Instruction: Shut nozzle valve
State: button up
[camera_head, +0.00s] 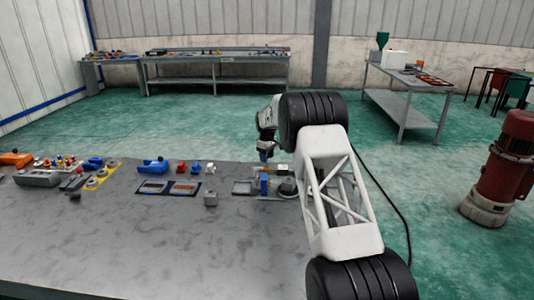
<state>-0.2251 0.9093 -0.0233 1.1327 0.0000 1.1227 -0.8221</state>
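My arm reaches over the right part of the grey workbench. My gripper (265,154) points down at its far right end. Whether its fingers are open or shut is too small to tell. Below it stands a small blue upright part (264,184), with a white and yellow piece (283,169) beside it and a dark round part (287,188) to the right, partly hidden by my arm. I cannot tell for sure which of these is the nozzle valve, or whether my gripper touches any of them.
A grey square tray (242,188) and a small grey block (210,199) lie left of the gripper. Farther left are two dark trays (184,188), a blue part (153,166) and an orange part (15,159). The bench front (170,250) is clear. A red machine (510,160) stands right.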

jog(key=shift+s+f, duration=0.1)
jog(key=shift+s, duration=0.75)
dwell(0.3)
jog(key=shift+s+f, duration=0.1)
jog(key=shift+s, duration=0.3)
jog(key=shift+o, duration=0.6)
notch_tip(320, 180, up, 8)
jog(key=shift+w, duration=0.25)
dwell(0.6)
dwell(0.4)
